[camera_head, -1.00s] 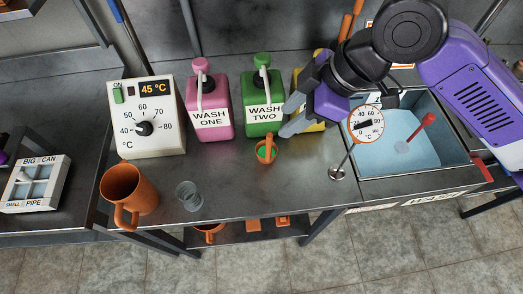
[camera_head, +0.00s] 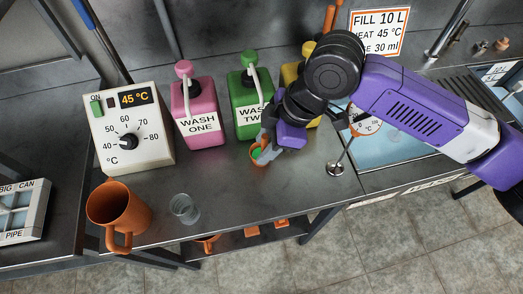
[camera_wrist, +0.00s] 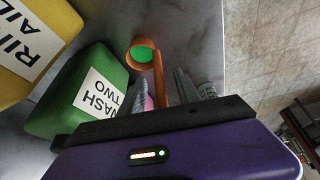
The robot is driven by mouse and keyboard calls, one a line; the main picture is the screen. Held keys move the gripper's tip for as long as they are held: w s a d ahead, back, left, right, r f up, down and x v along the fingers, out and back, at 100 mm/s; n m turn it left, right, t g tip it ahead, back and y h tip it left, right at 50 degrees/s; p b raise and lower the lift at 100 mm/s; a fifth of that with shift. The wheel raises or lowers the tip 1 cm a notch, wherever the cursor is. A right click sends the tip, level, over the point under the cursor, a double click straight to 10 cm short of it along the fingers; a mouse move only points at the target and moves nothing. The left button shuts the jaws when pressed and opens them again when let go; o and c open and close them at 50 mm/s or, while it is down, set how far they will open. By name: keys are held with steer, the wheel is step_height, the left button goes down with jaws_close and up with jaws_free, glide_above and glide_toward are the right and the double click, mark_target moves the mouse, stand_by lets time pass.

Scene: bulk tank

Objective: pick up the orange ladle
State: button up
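The orange ladle (camera_head: 259,160) stands on the steel counter in front of the green WASH TWO jug (camera_head: 243,95), with green in its bowl. In the wrist view, the ladle (camera_wrist: 159,76) shows its round bowl at the top and its handle running down between my fingers. My gripper (camera_head: 267,142) is at the ladle, its fingers partly hiding the handle in the head view. My gripper (camera_wrist: 163,88) looks open, one finger on each side of the handle, with a gap visible on the left side.
A pink WASH ONE jug (camera_head: 196,105) and a yellow jug (camera_wrist: 35,45) flank the green one. A temperature box (camera_head: 128,135), an orange jug (camera_head: 118,212) and a clear cup (camera_head: 184,208) stand left. A dial thermometer's base (camera_head: 336,168) and a sink (camera_head: 390,150) are right.

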steer(key=shift+a+f, duration=0.15)
steer(key=shift+f, duration=0.15)
jaws_close()
stand_by(1.2)
